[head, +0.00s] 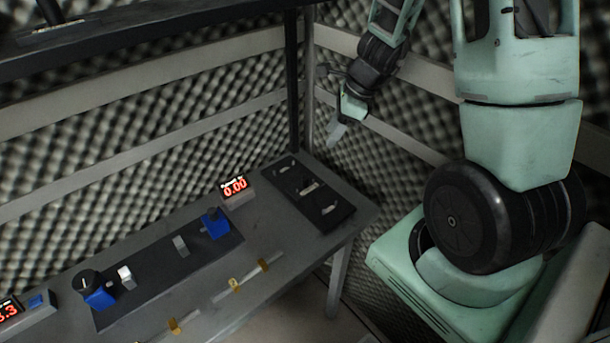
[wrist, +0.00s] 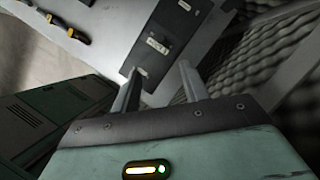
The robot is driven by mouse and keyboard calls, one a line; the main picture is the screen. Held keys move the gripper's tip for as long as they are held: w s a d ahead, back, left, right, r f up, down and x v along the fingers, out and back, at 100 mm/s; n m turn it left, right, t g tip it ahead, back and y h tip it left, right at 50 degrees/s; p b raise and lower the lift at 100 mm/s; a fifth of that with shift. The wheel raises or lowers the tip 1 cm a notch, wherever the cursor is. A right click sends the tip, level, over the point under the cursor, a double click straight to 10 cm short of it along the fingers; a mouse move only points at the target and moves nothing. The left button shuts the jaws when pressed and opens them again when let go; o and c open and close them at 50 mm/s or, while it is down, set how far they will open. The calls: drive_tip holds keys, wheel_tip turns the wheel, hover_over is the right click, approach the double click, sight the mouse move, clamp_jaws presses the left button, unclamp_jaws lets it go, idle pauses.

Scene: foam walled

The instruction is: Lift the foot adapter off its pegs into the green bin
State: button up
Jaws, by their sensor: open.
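My gripper (head: 339,132) is above and beyond the far right end of the bench in the head view, apart from everything. In the wrist view its two fingers (wrist: 160,82) are spread with nothing between them. A black panel (head: 295,203) lies on the bench's right end and carries several small pale pieces. The same panel (wrist: 168,25) shows beyond the fingers in the wrist view. I cannot tell surely which piece is the foot adapter; a pale piece (head: 307,187) sits mid-panel. I cannot make out a green bin in either view.
The grey bench (head: 262,238) also holds a display (head: 236,188) reading 0.00, a dark fixture plate (head: 190,257) with blue blocks (head: 215,224), and yellow-collared rods (head: 235,285) along the front. Foam walls with pale rails and a dark post (head: 293,85) stand close behind.

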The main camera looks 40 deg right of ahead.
sight(307, 177)
drive_tip(key=b+x, duration=0.1)
drive_tip(key=x, duration=0.7)
drive_tip(key=b+x, duration=0.2)
drive_tip(key=x, duration=0.7)
drive_tip(key=shift+d+f, duration=0.15)
drive_tip(key=shift+d, duration=0.05)
clamp_jaws()
